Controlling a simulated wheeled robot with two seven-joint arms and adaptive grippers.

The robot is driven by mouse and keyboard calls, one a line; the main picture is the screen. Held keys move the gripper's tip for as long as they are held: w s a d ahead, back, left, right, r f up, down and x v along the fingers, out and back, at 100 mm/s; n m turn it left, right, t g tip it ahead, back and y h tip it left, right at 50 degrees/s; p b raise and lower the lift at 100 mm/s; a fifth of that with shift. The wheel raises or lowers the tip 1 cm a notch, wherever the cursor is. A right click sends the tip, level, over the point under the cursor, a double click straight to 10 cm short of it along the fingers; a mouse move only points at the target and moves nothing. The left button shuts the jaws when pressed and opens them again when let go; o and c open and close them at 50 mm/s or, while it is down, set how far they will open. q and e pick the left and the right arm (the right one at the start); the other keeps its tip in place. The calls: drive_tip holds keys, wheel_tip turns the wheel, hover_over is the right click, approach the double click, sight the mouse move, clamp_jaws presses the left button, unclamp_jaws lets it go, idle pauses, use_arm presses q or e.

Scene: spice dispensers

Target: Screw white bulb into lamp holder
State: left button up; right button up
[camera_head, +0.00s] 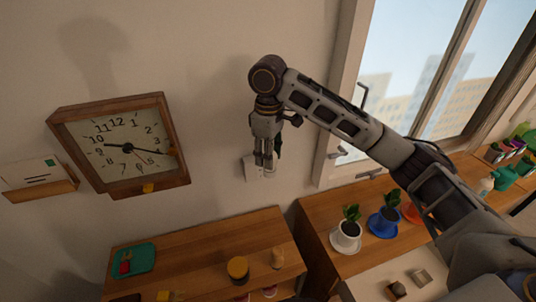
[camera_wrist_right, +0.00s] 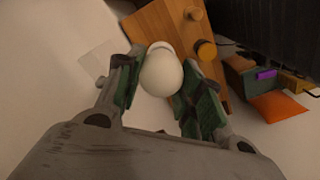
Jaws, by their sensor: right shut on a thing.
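In the right wrist view a round white bulb (camera_wrist_right: 161,73) sits between the two fingers of my right gripper (camera_wrist_right: 157,88), which is shut on it. In the head view my right gripper (camera_head: 264,160) points down in front of the wall, above the wooden shelf top. The bulb cannot be made out there; the fingers hide it or it is too small. I cannot identify a lamp holder for certain in either view. My left gripper is not in view.
A pale wall plate (camera_head: 252,170) is close behind the gripper. A wooden top (camera_head: 200,250) below carries a round yellow-lidded jar (camera_head: 238,269), a small wooden piece (camera_head: 278,258) and a green tray (camera_head: 133,261). A clock (camera_head: 125,148) hangs left; potted plants (camera_head: 346,236) stand right.

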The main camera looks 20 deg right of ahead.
drive_tip(key=shift+w+d+r+m, duration=0.1)
drive_tip(key=shift+m, duration=0.9)
drive_tip(key=shift+d+r+m, duration=0.1)
drive_tip(key=shift+m, duration=1.6)
drive_tip(key=shift+m, duration=0.3)
drive_tip(key=shift+f+m, duration=0.1)
drive_tip(key=shift+m, duration=0.7)
drive_tip(key=o, duration=1.1)
drive_tip(key=shift+f, duration=0.1)
